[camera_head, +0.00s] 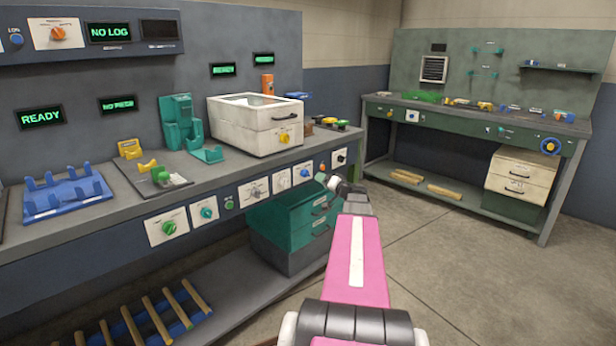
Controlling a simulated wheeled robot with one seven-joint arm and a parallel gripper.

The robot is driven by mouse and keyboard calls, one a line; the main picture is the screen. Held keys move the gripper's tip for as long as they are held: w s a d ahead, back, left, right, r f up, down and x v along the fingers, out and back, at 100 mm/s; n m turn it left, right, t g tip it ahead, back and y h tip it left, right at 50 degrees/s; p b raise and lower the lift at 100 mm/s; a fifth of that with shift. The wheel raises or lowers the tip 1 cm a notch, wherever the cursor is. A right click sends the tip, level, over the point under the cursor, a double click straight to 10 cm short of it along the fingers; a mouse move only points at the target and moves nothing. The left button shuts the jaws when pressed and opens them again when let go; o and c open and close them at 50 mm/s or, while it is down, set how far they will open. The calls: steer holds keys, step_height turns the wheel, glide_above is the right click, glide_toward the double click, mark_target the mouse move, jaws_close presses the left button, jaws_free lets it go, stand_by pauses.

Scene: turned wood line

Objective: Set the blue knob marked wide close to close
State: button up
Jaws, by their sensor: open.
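Several blue knobs show, but their markings are too small to read, so I cannot tell which is marked wide close. A blue knob (304,172) sits on a pale plate on the near bench's front. Another blue knob (16,39) is on the upper left panel. My gripper (325,180), small and partly hidden at the far end of my pink arm, is open, near the near bench's right front, apparently empty.
The floor (480,270) between the benches is clear.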

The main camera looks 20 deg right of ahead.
mark_target(308, 175)
steer(key=x, duration=0.9)
steer(key=shift+w+f, duration=0.1)
steer(key=shift+w, duration=0.05)
steer(key=c, duration=0.9)
